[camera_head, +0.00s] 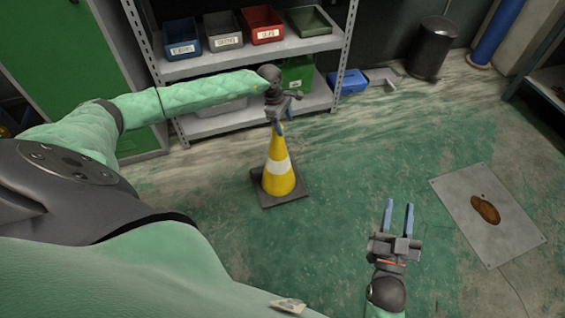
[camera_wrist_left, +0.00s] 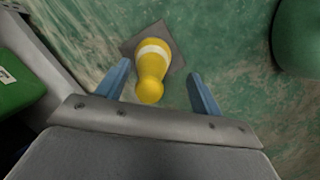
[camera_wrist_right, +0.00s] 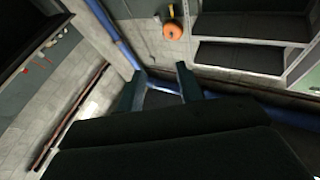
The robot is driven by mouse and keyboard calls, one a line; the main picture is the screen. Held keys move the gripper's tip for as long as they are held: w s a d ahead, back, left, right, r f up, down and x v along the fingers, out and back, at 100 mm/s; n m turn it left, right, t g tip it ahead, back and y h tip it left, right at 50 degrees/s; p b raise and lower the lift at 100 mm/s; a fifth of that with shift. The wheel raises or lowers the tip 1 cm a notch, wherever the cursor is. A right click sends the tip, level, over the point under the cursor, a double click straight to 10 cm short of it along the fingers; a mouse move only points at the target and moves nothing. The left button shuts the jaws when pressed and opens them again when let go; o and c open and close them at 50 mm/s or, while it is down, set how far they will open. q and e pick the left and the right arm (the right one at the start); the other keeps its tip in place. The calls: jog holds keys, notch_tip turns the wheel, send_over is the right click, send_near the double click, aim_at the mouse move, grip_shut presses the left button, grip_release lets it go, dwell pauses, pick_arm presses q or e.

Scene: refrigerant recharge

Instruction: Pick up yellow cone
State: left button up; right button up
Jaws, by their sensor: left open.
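The yellow cone (camera_head: 278,177) with a white band and a dark square base stands upright on the green floor, in front of the shelf. My left gripper (camera_head: 282,129) is right at the cone's top in the head view, partly hiding the tip. In the left wrist view the cone (camera_wrist_left: 151,70) lies between the two blue fingers of the open left gripper (camera_wrist_left: 163,88), with a gap on both sides. My right gripper (camera_head: 398,216) is open and empty over the floor to the right of the cone. The right wrist view shows its fingers (camera_wrist_right: 160,90) apart.
A metal shelf (camera_head: 240,50) with several bins stands behind the cone. A blue box (camera_head: 347,82) and a dark trash bin (camera_head: 432,48) are at the back. A grey plate (camera_head: 487,212) with a brown stain lies at the right. Floor around the cone is clear.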

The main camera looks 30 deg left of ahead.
pick_arm(q)
jog(key=a, duration=0.2)
jog(key=a+y, duration=0.1)
jog(key=shift+w+a+f, duration=0.1)
jog(key=shift+a+f, duration=0.05)
jog(key=shift+a, duration=0.25)
jog(key=shift+a+f+y, duration=0.1)
jog(key=shift+f+y, duration=0.2)
jog(key=shift+d+f+b, duration=0.2)
jog(key=shift+f+b, duration=0.1)
jog(key=shift+f, duration=0.75)
jog(key=f, duration=0.4)
jog(key=shift+w+d+f, duration=0.15)
jog(key=shift+d+f, duration=0.2)
pick_arm(e)
notch_tip(320, 180, up, 8)
jog(key=s+d+t+y, duration=0.1)
jog(key=s+t, duration=0.1)
jog(key=t, duration=0.1)
jog(key=shift+r+t, duration=0.15)
jog(key=shift+t, duration=0.15)
pick_arm(q)
jog(key=shift+c, duration=0.5)
grip_shut()
jog(key=shift+r, duration=0.1)
